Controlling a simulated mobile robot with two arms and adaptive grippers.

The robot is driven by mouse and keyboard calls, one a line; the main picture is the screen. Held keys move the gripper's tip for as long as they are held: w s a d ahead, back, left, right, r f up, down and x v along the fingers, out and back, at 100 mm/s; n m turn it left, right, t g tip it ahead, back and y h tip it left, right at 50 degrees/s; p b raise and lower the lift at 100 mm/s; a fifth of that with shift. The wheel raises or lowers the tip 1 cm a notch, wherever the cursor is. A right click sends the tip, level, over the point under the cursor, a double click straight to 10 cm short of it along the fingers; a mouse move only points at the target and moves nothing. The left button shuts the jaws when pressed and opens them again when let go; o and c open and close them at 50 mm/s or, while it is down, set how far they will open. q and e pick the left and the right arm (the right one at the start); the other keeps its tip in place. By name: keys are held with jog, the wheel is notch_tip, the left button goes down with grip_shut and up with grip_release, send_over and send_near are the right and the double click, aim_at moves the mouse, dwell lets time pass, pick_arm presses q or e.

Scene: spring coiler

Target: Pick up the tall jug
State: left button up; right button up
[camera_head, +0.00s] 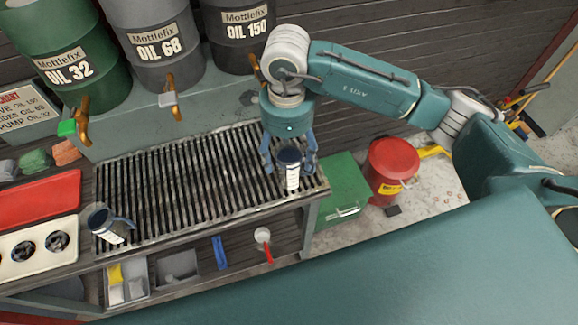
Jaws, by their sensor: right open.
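A dark blue-grey jug (291,174) with a white label strip stands upright at the right end of the slatted grate. My right gripper (288,166) is open and points down at it, one finger on each side of the jug. I cannot tell whether the fingers touch it. A second dark jug (103,219) with a white label and a handle is at the left end of the grate, apart from the gripper. From this steep angle I cannot judge for certain which jug is taller. My left gripper is not in view.
The slatted grate (190,185) is clear between the jugs. Oil drums with taps stand behind it, including a green drum (52,50). A green box (341,185) and red bin (390,165) are on the floor at right. A lower shelf holds trays and a funnel (263,235).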

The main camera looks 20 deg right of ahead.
jog(key=shift+f, duration=0.95)
notch_tip(320, 180, down, 5)
jog(key=p, duration=0.2)
jog(key=shift+r+p, duration=0.1)
jog(key=shift+p, duration=0.3)
jog(key=shift+f, duration=0.4)
jog(key=c, duration=1.7)
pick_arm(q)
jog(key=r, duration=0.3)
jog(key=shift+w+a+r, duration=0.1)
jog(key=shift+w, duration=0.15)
pick_arm(e)
jog(key=shift+w, duration=0.1)
jog(key=shift+r, duration=0.15)
